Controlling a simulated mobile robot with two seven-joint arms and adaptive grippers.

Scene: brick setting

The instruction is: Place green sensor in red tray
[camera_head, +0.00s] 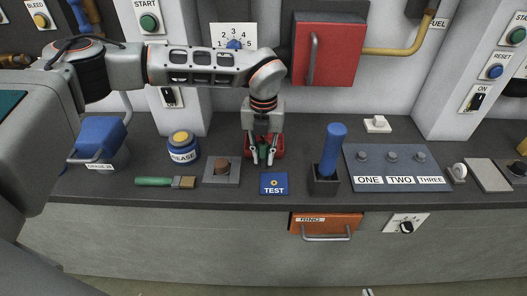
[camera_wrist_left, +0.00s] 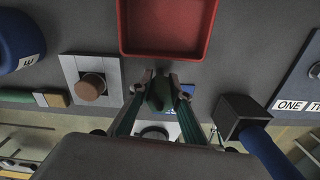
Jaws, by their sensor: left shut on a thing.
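My left gripper (camera_head: 262,160) is low over the counter, its fingers pointing down in front of the red tray (camera_head: 279,146). In the left wrist view, the left gripper (camera_wrist_left: 161,90) is shut on the green sensor (camera_wrist_left: 158,95), a small dark green piece between its fingertips. The red tray (camera_wrist_left: 165,50) shows at the top of that view, empty in the part I see, just beyond the fingertips. In the head view, the fingers hide most of the sensor and part of the tray. Small pale tips at the bottom edge look like my right gripper (camera_head: 368,292), mostly cut off.
A brown button on a plate (camera_head: 221,168), a blue TEST block (camera_head: 273,184) and a blue handle in a dark socket (camera_head: 332,150) stand close around the gripper. A grease jar (camera_head: 183,147) and brush (camera_head: 165,182) lie left. A ONE-TWO-THREE panel (camera_head: 398,168) lies right.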

